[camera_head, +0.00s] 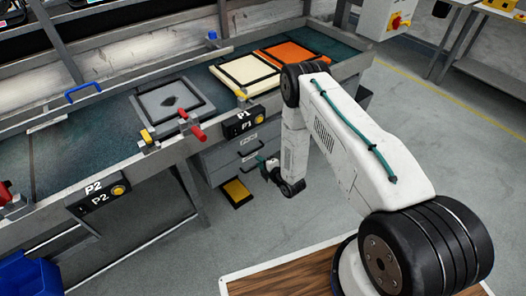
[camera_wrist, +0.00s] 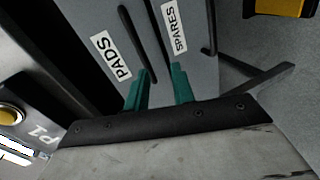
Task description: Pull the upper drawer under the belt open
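The upper drawer, a grey front labelled PADS (camera_wrist: 111,55), is in the wrist view, with its dark bar handle (camera_wrist: 136,45) beside the label. The lower drawer, labelled SPARES (camera_wrist: 175,27), is to its right there. My gripper (camera_wrist: 160,76) has its two teal fingers apart, in front of the drawer fronts. The near end of the upper handle appears between the fingers; I cannot tell whether they touch it. In the head view the drawer unit (camera_head: 222,158) stands under the belt, and my gripper (camera_head: 263,161) is close to its front. A dark band borders the upper drawer.
The P1 button box (camera_head: 243,122) is on the belt's edge above the drawers; it also shows in the wrist view (camera_wrist: 20,125). A yellow-topped pedal (camera_head: 237,191) is on the floor below. A red-handled clamp (camera_head: 190,125) is on the belt edge. Open floor lies to the right.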

